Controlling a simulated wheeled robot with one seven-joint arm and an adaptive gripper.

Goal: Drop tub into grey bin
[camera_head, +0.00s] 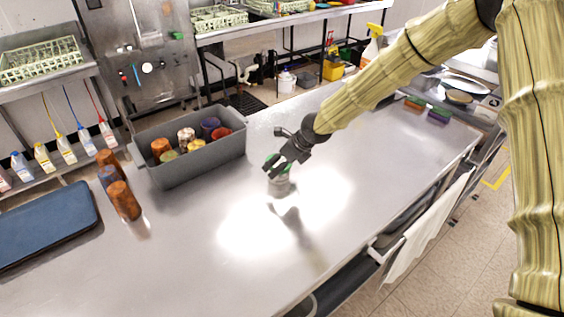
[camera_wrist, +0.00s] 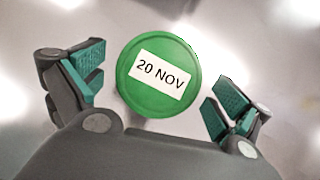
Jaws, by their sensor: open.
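The tub (camera_head: 280,186) stands on the steel table. In the wrist view its round green lid (camera_wrist: 150,103) shows a white label reading "20 NOV". My gripper (camera_head: 279,166) is over the tub in the head view and hides part of it. In the wrist view my gripper (camera_wrist: 160,88) is open, with one finger on each side of the lid and gaps between pads and lid. The grey bin (camera_head: 198,172) stands on the table to the left of the tub and holds several orange, purple, red, green and white-topped containers.
Several orange and blue containers (camera_head: 123,200) stand left of the bin. A blue tray (camera_head: 45,222) lies at the table's left. Coloured blocks (camera_head: 438,116) lie at the far right. The table between tub and front edge is clear.

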